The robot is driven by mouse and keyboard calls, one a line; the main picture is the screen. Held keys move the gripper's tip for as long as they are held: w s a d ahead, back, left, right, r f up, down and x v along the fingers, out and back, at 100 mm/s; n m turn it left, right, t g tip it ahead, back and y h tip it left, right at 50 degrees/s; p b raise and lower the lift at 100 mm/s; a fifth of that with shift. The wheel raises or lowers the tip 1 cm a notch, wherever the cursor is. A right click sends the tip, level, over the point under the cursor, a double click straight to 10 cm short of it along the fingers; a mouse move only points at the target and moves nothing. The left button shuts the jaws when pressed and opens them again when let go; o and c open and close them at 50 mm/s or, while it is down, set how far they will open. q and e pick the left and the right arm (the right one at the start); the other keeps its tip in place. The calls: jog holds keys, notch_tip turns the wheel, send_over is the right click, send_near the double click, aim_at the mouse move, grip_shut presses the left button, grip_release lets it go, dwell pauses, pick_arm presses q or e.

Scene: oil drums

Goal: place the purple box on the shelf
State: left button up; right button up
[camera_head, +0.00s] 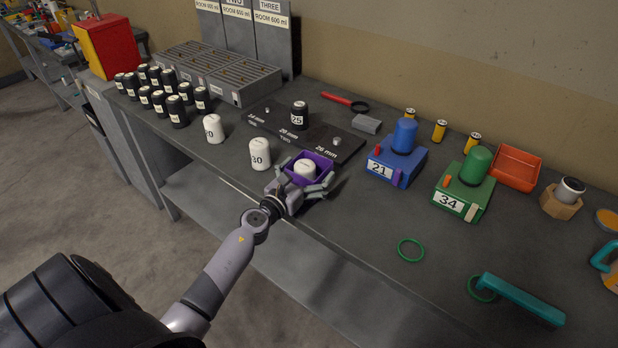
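The purple box (322,160) is a small open-topped box near the front edge of the table, with a white canister (305,169) in it. My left gripper (305,184) is at the near side of the box, its fingers spread to about the box's width. Whether the fingers press on the box cannot be told, and they hide part of its near side. A grey lower shelf (230,210) runs under the tabletop. My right gripper is not in view.
A blue unit (397,165) and a green unit (463,197) stand to the right. The tabletop just right of the gripper is clear.

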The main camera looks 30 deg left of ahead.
pick_arm(q)
jog(key=c, duration=1.2)
